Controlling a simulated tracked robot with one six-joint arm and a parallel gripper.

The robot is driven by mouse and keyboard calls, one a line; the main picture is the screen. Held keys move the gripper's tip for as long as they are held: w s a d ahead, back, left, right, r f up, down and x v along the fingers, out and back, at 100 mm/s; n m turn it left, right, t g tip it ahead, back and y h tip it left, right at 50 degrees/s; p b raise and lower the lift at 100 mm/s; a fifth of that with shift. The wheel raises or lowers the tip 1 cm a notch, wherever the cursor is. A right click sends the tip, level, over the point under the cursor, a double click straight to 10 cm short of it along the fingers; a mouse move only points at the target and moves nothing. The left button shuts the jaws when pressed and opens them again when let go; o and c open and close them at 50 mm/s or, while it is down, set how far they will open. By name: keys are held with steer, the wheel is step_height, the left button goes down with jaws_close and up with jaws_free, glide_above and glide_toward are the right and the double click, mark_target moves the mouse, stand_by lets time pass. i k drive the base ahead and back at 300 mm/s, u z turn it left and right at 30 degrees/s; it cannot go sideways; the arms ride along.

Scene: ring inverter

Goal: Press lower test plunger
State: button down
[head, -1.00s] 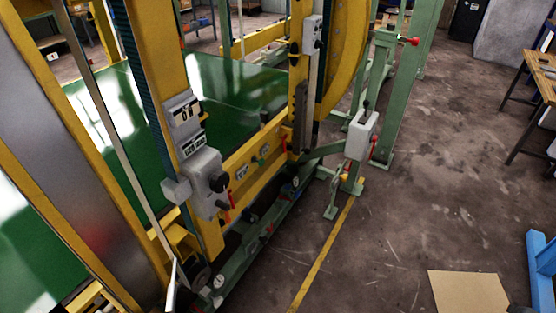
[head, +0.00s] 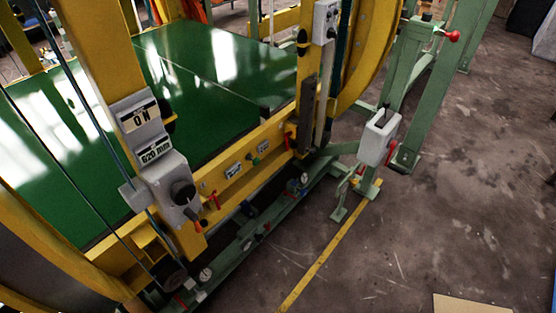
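The yellow ring inverter frame (head: 243,173) fills the left and middle of the head view. A grey control box (head: 172,192) on its near post carries a black round knob (head: 181,193) and a lever with a red-orange end. A small green knob (head: 256,160) and label plates sit on the yellow lower beam. Small round gauges (head: 205,274) show low on the green base rail (head: 255,238). I cannot tell which of these small parts is the lower test plunger. My gripper is not in view.
A grey switch box (head: 379,136) on a green stand (head: 404,88) stands right of the frame. A red knob (head: 453,36) sticks out at the upper right. A yellow line (head: 330,247) crosses the floor. The brown floor at right is mostly clear. Cardboard (head: 470,303) lies at the bottom edge.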

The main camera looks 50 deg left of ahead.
mark_target(256, 161)
steer(key=i, duration=0.7)
steer(key=u, duration=3.3)
steer(key=i, duration=0.6)
steer(key=z, duration=0.1)
